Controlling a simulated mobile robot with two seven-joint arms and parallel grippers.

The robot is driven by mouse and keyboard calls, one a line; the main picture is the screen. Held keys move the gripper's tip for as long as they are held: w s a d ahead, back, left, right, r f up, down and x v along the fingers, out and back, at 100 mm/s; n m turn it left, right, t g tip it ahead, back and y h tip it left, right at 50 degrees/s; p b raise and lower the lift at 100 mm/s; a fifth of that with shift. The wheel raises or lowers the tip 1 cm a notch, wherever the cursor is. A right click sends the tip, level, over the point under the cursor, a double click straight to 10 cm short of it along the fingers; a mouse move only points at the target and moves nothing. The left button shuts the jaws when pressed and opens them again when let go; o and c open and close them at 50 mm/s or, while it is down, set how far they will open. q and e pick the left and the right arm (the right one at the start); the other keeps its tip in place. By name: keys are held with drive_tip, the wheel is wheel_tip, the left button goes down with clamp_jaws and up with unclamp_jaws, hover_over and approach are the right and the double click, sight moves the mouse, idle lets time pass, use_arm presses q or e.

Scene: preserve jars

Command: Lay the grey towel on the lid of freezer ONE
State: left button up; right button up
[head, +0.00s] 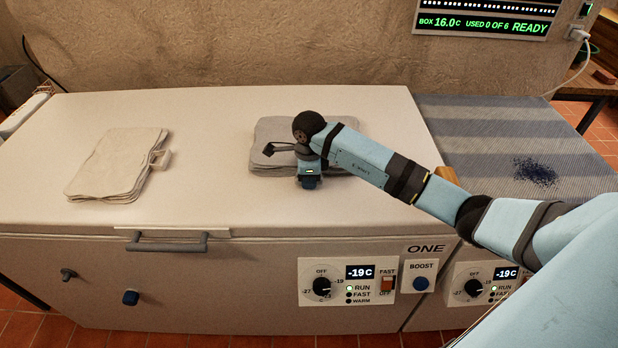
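The grey towel (272,130) lies folded and flat on the white lid of freezer ONE (235,200), right of the middle. My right arm reaches over it from the right and hides its right part. My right gripper (309,183) points down at the towel's front edge. I cannot tell whether its fingers are apart or closed on the cloth. The label ONE (425,249) is on the freezer's front at the right. My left gripper is not in view.
A folded beige cloth (112,165) with a small loop lies on the lid at the left. A handle (167,242) sticks out at the lid's front edge. A striped blue-grey cover (470,125) with dark specks lies over the neighbouring freezer. The lid between the two cloths is clear.

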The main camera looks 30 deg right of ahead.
drive_tip(key=o, duration=0.3)
drive_tip(key=shift+r, duration=0.1)
